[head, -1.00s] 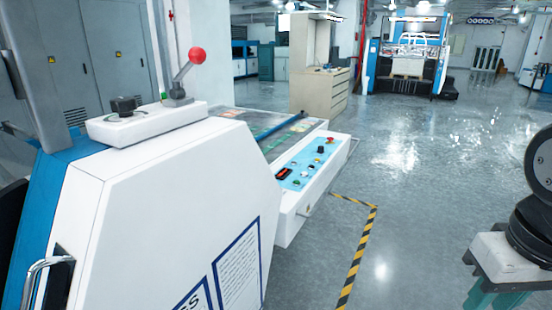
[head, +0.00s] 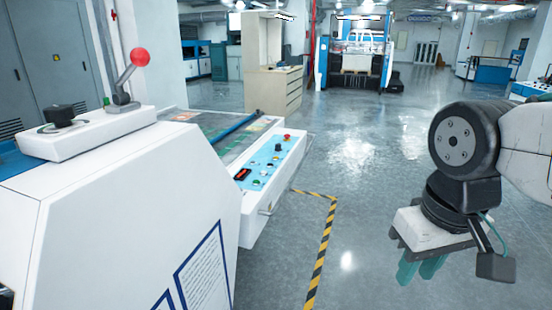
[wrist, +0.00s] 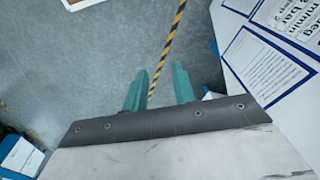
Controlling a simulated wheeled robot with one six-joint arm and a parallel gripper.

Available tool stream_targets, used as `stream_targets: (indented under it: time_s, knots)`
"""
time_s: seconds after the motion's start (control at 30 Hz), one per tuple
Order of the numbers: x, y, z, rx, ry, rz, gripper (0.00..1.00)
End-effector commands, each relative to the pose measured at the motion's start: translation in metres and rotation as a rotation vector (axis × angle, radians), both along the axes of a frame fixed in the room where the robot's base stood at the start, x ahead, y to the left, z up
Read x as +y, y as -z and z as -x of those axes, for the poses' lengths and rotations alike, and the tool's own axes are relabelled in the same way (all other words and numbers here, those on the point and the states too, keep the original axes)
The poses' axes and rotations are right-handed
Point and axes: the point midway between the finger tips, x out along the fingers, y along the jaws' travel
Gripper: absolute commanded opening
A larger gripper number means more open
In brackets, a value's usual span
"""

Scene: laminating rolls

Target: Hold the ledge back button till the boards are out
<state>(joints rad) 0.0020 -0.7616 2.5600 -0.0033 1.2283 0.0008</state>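A light-blue control panel (head: 270,162) with several small buttons, a dark display and a red button sits on the side of the white laminating machine (head: 130,215). The buttons are too small to tell which one is the ledge back button. Flat sheets or boards with coloured patches (head: 215,125) lie on the machine's bed behind the panel; I cannot make out single boards. My gripper (head: 420,270) hangs over the floor, well right of the panel, its teal fingers pointing down. In the wrist view my gripper (wrist: 159,88) has its fingers apart with nothing between them.
A red-knobbed lever (head: 140,57) and a black knob (head: 62,115) stand on top of the machine. Yellow-black floor tape (head: 318,265) runs beside it. A beige cabinet (head: 272,75) and another blue-white machine (head: 352,55) stand further back. The floor between is clear.

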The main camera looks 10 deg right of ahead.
Motion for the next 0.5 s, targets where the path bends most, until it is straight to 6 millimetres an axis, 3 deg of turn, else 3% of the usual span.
stream_targets:
  time_s: [0.03,0.1,0.5]
  knots:
    - [0.0,0.0,0.0,0.0,0.0,0.0,0.12]
    - [0.0,0.0,0.0,0.0,0.0,0.0,0.0]
    - [0.0,0.0,0.0,0.0,0.0,0.0,0.0]
